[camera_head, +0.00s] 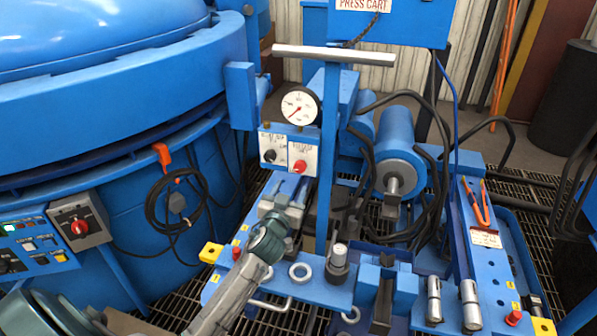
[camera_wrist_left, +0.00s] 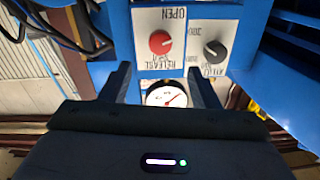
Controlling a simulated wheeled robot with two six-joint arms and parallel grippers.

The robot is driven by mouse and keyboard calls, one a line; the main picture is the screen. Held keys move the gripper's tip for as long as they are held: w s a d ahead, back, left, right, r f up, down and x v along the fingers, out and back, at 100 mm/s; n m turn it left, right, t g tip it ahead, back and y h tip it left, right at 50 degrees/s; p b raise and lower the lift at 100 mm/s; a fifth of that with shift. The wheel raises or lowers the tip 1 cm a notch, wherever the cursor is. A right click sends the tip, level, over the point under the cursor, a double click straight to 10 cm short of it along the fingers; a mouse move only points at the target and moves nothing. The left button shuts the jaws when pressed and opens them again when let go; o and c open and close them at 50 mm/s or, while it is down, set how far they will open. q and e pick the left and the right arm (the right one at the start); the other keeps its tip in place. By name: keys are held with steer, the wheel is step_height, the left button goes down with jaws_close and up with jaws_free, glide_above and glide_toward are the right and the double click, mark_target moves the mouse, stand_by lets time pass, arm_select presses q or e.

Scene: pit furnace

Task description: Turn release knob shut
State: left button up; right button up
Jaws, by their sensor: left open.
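The release knob (camera_head: 300,166) is a round red knob on a white plate on the press cart's front, below the gauge. In the left wrist view the red release knob (camera_wrist_left: 160,42) shows upside down, with the words RELEASE and OPEN on its plate. My left gripper (camera_head: 289,188) is just below and in front of the plate, open and empty. In the left wrist view its fingers (camera_wrist_left: 160,68) stand wide apart, with the knob centred between and beyond their tips. The fingers do not appear to touch it. My right gripper is not in view.
A black knob (camera_head: 270,156) on its own plate sits left of the release knob. A round pressure gauge (camera_head: 299,105) is above. A blue upright post (camera_head: 327,165) stands close on the right. The large blue furnace (camera_head: 100,120) fills the left side.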

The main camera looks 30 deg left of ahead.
mark_target(299, 169)
arm_select(q)
steer(key=x, duration=1)
steer(key=shift+f+p, duration=0.15)
steer(key=shift+p, duration=0.25)
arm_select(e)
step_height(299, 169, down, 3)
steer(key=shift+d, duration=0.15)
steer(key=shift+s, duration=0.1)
arm_select(q)
steer(key=c, duration=1)
